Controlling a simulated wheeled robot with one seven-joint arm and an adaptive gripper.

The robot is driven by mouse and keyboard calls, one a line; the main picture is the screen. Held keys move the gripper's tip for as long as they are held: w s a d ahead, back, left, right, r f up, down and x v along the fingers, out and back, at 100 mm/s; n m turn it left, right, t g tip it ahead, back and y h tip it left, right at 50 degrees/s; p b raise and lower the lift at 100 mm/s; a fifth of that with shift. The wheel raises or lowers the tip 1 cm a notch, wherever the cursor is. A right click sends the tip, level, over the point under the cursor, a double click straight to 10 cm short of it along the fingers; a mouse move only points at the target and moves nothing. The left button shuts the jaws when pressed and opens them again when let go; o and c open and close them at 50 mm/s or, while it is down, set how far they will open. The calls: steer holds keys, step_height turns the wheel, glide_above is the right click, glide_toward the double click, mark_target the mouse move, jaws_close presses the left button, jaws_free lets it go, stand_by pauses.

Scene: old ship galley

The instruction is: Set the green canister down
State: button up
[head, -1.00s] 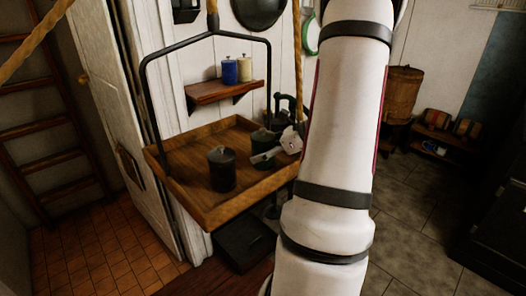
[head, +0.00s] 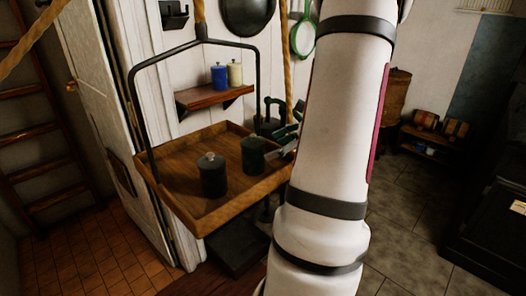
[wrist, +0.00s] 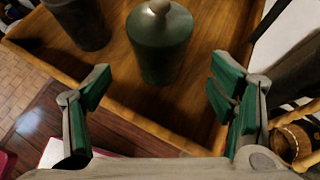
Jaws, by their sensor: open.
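The green canister (head: 253,155) stands upright on the hanging wooden tray (head: 190,217), near its right side. It also shows in the wrist view (wrist: 160,45), with a pale knob on its lid. My gripper (wrist: 158,90) is open and empty, its green-padded fingers spread wide on the near side of the canister, apart from it. In the head view my gripper (head: 287,146) is just right of the canister, partly hidden by my arm. A dark grey canister (head: 213,176) stands upright on the tray to the left of the green one.
The tray hangs from a black metal frame (head: 136,110) and ropes. A small wall shelf (head: 205,97) behind holds a blue canister (head: 219,77) and a cream one (head: 235,73). The tray's front left is bare.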

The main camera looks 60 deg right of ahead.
steer(key=shift+v, duration=1.75)
steer(key=w+a+r+n+g+y, duration=0.1)
steer(key=w+a+r+n+g, duration=0.1)
steer(key=a+n, duration=0.5)
steer(key=w+a+r+n+g+y, duration=0.1)
steer(key=w+a+r+n+g, duration=0.15)
steer(key=a, duration=0.75)
steer(key=w+a+r+n+g, duration=0.1)
steer(key=w+a+n+g, duration=0.1)
steer(key=a+n, duration=0.5)
steer(key=s+a+n+h, duration=0.2)
steer(key=s+a+n, duration=0.3)
steer(key=a+n, duration=0.3)
steer(key=s+a+n+g+h, duration=0.1)
steer(key=s+a+n+h, duration=0.1)
steer(key=s+a+n, duration=0.4)
steer(key=shift+s+a+n+h, duration=0.25)
steer(key=shift+a+n+h, duration=0.15)
steer(key=shift+a+n, duration=0.75)
steer(key=shift+d, duration=0.25)
